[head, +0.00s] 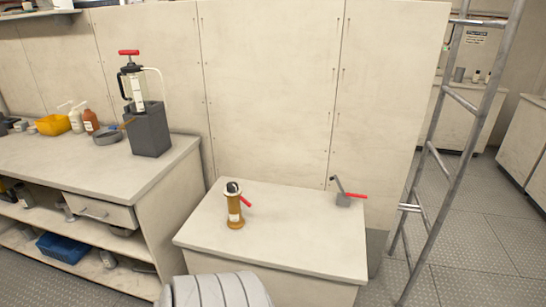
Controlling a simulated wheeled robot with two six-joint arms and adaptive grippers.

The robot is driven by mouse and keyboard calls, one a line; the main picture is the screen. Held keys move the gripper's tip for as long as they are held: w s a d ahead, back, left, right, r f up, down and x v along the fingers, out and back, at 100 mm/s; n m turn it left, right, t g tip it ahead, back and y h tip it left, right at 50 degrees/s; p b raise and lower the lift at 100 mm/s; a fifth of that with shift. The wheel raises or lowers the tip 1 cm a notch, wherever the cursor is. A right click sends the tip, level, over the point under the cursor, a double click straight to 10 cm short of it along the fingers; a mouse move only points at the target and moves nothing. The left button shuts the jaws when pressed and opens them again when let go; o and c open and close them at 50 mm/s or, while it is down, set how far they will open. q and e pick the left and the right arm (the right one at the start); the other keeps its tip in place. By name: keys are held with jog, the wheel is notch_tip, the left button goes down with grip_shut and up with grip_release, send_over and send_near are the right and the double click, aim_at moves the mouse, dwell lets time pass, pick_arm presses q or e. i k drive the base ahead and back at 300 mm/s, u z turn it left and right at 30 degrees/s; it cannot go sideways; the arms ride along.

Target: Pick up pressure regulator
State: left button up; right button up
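An amber-brown cylinder (235,210) with a dark knob on top, a pale label and a red lever stands upright on the left part of a low white cabinet (290,230). It may be the pressure regulator; I cannot tell for sure. A small grey block (343,199) with a red handle and a slanted grey lever sits near the cabinet's right back edge. Neither of my grippers is in view, and nothing touches the two items on the cabinet.
A workbench (150,178) on the left holds a red-handled pump (132,85) on a grey block, bottles and a yellow bin (52,124). A metal ladder (457,165) stands right of the cabinet. A grey ribbed round thing (215,290) is in front. The cabinet's middle is clear.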

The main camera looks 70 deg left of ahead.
aim_at(235, 221)
jog(key=u, duration=0.3)
jog(key=i, duration=1.05)
jog(key=u, duration=1.4)
jog(key=i, duration=0.65)
jog(key=u, duration=0.75)
